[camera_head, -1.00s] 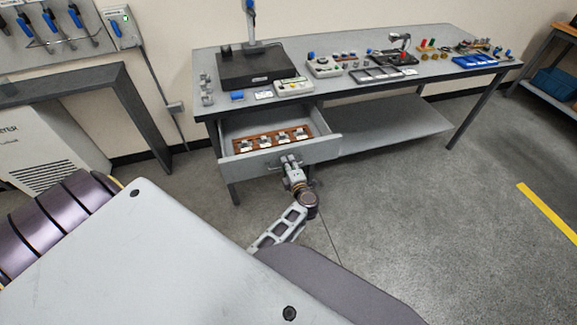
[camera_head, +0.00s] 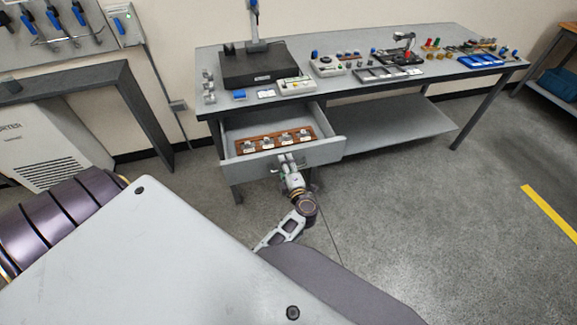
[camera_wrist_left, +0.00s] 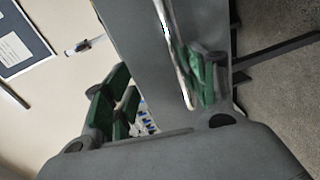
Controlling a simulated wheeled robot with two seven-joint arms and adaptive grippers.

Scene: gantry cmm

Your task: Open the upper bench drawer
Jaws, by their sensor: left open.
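The upper bench drawer (camera_head: 330,150) stands pulled out from under the left part of the bench, and its inside shows. A wooden rack (camera_head: 250,145) with several small metal parts lies in it. My left gripper (camera_head: 286,160) is at the drawer's front face, by its handle, which it partly hides. In the left wrist view the gripper's green-padded fingers (camera_wrist_left: 158,90) are spread apart. The bright handle bar (camera_wrist_left: 176,50) runs between them, close to the right finger; I cannot tell whether they touch. My right gripper is not in view.
The bench top (camera_head: 350,100) carries a black-based stand (camera_head: 252,66), small boxes and several parts. A lower shelf (camera_head: 400,132) lies to the right of the drawer. A dark frame (camera_head: 140,110) and a white cabinet (camera_head: 40,150) stand at left.

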